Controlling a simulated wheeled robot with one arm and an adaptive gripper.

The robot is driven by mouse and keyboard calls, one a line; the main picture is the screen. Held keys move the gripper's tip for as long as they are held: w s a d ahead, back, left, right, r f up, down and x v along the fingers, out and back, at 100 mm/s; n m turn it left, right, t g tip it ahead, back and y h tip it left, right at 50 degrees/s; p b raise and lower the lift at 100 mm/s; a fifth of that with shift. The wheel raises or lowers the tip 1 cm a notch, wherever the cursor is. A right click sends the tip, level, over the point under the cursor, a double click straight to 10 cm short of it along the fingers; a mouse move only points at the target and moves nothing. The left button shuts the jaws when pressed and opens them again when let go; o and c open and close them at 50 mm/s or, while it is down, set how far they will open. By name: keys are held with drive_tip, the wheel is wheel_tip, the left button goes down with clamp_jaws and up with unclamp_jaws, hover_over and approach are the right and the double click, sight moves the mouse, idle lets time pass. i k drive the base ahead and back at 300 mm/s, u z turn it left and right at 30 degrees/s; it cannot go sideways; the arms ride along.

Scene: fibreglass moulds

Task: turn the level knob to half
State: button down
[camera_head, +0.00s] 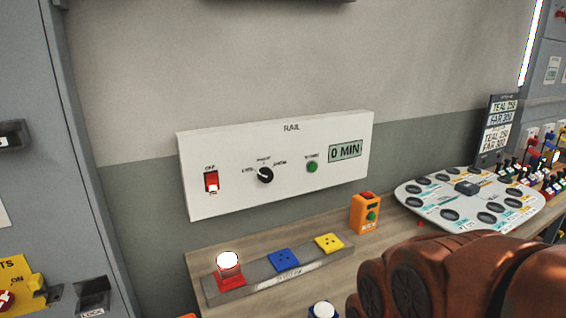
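A black round knob (265,175) sits in the middle of a white wall panel (225,195) headed "RAIL". Small labels stand to its left, above it and to its right, too blurred to read surely. A light mark on the knob seems to point up and to the left, but it is too small to tell surely which label it meets. I cannot confirm from its lettering that this is the level knob. No gripper fingers show; my brown arm fills the lower right, in front of the bench and well apart from the knob.
The panel also has a red switch (211,182), a green button (312,167) and a display (345,151) reading "0 MIN". An orange box (365,213) and an oval board (470,199) stand rightward.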

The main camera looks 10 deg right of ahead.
sight(265, 175)
drive_tip(key=z, duration=0.1)
drive_tip(key=k, duration=1)
drive_tip(key=u, duration=1.05)
drive_tip(key=i, duration=0.65)
drive_tip(key=u, duration=0.2)
